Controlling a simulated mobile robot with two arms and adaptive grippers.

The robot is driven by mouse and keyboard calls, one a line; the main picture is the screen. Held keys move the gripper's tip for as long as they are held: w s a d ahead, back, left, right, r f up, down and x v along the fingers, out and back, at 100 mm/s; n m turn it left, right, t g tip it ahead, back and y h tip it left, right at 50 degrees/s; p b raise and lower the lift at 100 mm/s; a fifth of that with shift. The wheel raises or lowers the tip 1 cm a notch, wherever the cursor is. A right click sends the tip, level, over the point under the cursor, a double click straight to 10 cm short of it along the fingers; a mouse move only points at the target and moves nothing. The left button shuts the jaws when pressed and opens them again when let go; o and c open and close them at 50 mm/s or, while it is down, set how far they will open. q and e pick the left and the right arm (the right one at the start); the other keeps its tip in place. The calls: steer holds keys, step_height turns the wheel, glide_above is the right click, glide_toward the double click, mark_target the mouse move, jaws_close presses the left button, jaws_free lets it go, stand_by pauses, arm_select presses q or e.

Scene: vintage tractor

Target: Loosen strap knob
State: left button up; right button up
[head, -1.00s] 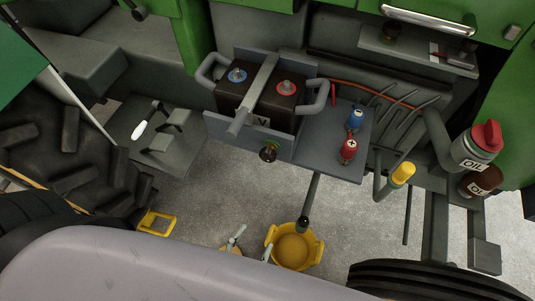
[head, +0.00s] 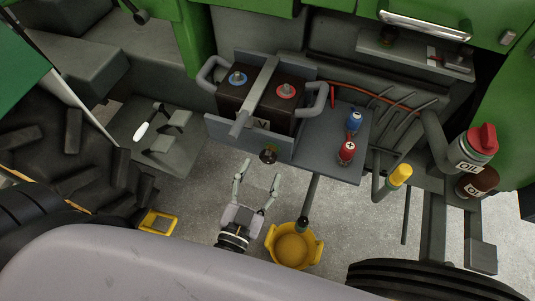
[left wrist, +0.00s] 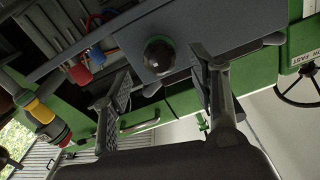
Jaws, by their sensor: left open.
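The strap knob (head: 269,154) is a dark round knob on the front of the grey battery tray, below the strap (head: 256,92) that runs over the battery. In the left wrist view the knob (left wrist: 158,54) shows dark with a greenish rim, near the top centre. My left gripper (head: 261,171) is open and empty just below the knob, with its fingers pointing up at it. In the left wrist view its fingers (left wrist: 161,64) stand apart on either side of the knob, without visible contact. My right gripper is not in view.
The battery (head: 252,107) sits between grey pipe handles. A blue terminal piece (head: 354,121) and a red one (head: 347,152) stand on the shelf to the right. A yellow bucket (head: 293,247) is on the floor. Oil bottles (head: 474,147) are far right.

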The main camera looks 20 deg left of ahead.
mark_target(266, 162)
arm_select(q)
steer(key=w, duration=0.5)
steer(key=shift+w+d, duration=0.1)
steer(key=shift+w, duration=0.15)
steer(key=shift+c, duration=0.4)
steer(key=c, duration=1.1)
